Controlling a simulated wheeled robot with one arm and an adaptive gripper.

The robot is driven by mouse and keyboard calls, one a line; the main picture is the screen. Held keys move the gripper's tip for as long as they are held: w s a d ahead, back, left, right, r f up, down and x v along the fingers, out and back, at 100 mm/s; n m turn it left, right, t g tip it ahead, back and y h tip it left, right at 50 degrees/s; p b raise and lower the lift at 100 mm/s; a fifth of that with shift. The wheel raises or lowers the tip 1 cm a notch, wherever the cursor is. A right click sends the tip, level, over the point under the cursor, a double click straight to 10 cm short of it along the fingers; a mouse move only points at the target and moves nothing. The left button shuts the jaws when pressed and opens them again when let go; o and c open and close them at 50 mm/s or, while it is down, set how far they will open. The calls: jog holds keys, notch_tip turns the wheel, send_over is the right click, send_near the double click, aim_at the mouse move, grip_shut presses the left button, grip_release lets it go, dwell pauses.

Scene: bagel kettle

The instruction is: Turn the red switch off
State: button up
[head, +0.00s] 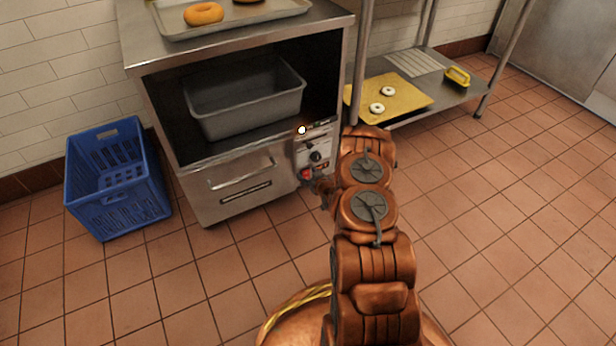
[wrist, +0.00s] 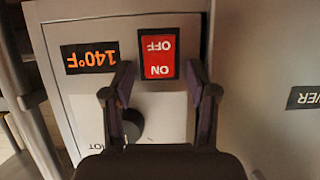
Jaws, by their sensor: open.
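The red switch (wrist: 159,54) is a rectangular red rocker with a black frame on a pale control panel. In the wrist view its labels are upside down, with OFF above ON. The switch also shows in the head view as a small red patch (head: 306,174), low on the front of the metal cabinet. My gripper (wrist: 161,76) is open and empty, with one finger on either side of the switch's lower part in the wrist view. I cannot tell whether it touches the panel. In the head view my gripper (head: 322,186) is small and partly hidden by my arm.
A black knob (wrist: 133,122) and an orange 140°F display (wrist: 90,58) sit beside the switch. The cabinet (head: 235,188) holds a grey tub (head: 245,98). A blue crate (head: 118,180) stands at left, a shelf with a yellow tray (head: 405,97) at right. Open tiled floor lies in front.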

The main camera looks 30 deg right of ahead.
jog(key=c, duration=1)
jog(key=o, duration=1)
jog(key=shift+s, duration=0.1)
jog(key=v, duration=1.2)
